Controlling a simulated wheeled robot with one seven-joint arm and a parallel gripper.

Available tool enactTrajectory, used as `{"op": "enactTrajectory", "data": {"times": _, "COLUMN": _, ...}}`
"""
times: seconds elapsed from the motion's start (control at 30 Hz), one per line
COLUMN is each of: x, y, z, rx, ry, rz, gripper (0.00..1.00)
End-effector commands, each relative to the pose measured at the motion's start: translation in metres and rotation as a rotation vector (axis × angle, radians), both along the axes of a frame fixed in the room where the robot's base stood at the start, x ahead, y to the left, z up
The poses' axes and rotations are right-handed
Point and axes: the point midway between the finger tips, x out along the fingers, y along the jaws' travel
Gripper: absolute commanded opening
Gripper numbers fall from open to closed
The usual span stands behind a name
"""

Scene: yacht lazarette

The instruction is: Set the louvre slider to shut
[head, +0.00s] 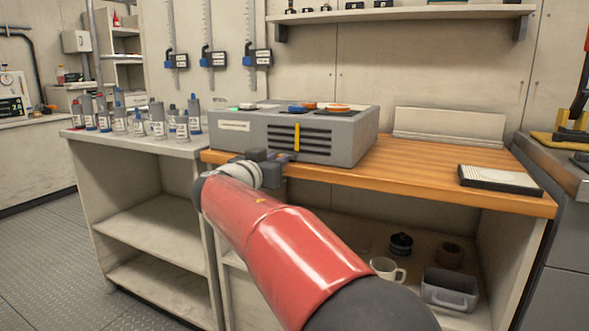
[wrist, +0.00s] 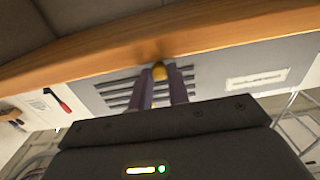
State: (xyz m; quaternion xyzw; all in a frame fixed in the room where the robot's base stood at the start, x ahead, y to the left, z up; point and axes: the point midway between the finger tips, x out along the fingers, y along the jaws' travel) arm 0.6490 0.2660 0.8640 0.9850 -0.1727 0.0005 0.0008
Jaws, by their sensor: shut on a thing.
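A grey box-shaped unit (head: 350,140) stands on the wooden worktop, with dark horizontal louvre slats (head: 318,140) on its front. The louvre slider is an upright yellow bar (head: 297,137) across the slats, left of their middle in the head view. In the wrist view, which is turned over, the yellow slider (wrist: 159,73) sits between the two purple fingers of my gripper (wrist: 161,76), which is shut on it. In the head view my gripper (head: 284,157) is low at the unit's front, and the wrist partly hides the fingers.
Orange and blue parts (head: 338,107) sit on top of the unit. The wooden worktop (head: 420,170) is clear to its right, up to a white-topped block (head: 500,180). Several bottles (head: 157,120) stand on the left counter. A mug (head: 388,269) and bin (head: 449,290) are below.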

Motion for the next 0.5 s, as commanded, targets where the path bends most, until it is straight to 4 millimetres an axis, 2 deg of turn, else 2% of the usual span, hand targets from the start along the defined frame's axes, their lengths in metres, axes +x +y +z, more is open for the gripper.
{"op": "enactTrajectory", "data": {"times": 0.37, "x": 0.0017, "y": 0.0052, "z": 0.0008, "rx": 0.002, "ry": 0.0, "rz": -0.001, "gripper": 0.0}}
{"op": "enactTrajectory", "data": {"times": 0.4, "x": 0.0017, "y": 0.0052, "z": 0.0007, "rx": 0.002, "ry": 0.0, "rz": -0.001, "gripper": 0.22}}
{"op": "enactTrajectory", "data": {"times": 0.5, "x": 0.0017, "y": 0.0052, "z": 0.0006, "rx": 0.002, "ry": 0.0, "rz": -0.001, "gripper": 0.35}}
